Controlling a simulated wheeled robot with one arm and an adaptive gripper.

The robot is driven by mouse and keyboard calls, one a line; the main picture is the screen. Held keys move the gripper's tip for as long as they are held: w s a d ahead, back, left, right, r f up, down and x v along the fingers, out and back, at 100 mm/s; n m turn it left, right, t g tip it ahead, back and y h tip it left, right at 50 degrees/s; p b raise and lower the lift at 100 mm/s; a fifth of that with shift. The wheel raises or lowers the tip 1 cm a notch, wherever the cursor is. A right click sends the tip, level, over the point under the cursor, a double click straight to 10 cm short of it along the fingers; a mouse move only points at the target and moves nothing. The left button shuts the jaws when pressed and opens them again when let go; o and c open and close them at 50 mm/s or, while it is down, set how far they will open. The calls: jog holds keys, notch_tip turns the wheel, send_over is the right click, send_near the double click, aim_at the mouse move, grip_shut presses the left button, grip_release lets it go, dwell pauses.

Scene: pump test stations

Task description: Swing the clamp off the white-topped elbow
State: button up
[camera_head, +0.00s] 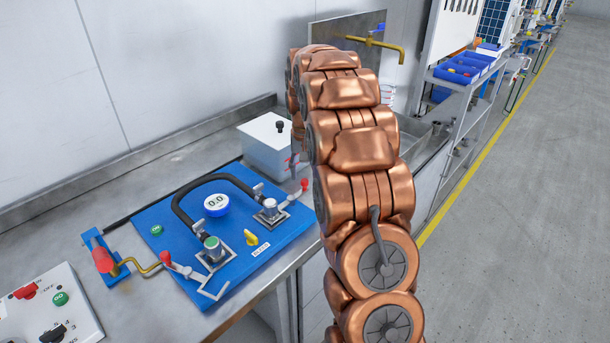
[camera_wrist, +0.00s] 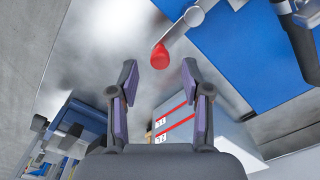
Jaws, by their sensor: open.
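The white-topped elbow (camera_head: 270,203) stands at the right end of the black hose on the blue panel. Its clamp lever (camera_head: 290,197) runs from beside the elbow toward the upper right and ends in a red knob (camera_head: 304,185). In the wrist view the red knob (camera_wrist: 160,57) is just beyond my open gripper (camera_wrist: 160,74), roughly centred between the fingertips, and the grey lever (camera_wrist: 182,26) leads up and right. I cannot tell whether the fingers touch the knob. In the head view my gripper is hidden behind my arm.
A green-topped elbow (camera_head: 212,243) with its own red-knobbed clamp (camera_head: 190,272) sits at the hose's left end. A round gauge (camera_head: 216,204) and yellow knob (camera_head: 251,237) lie between. A white box (camera_head: 268,150) stands close behind the panel. The bench front edge is near.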

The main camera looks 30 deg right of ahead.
jog(key=shift+f, duration=1.25)
grip_shut()
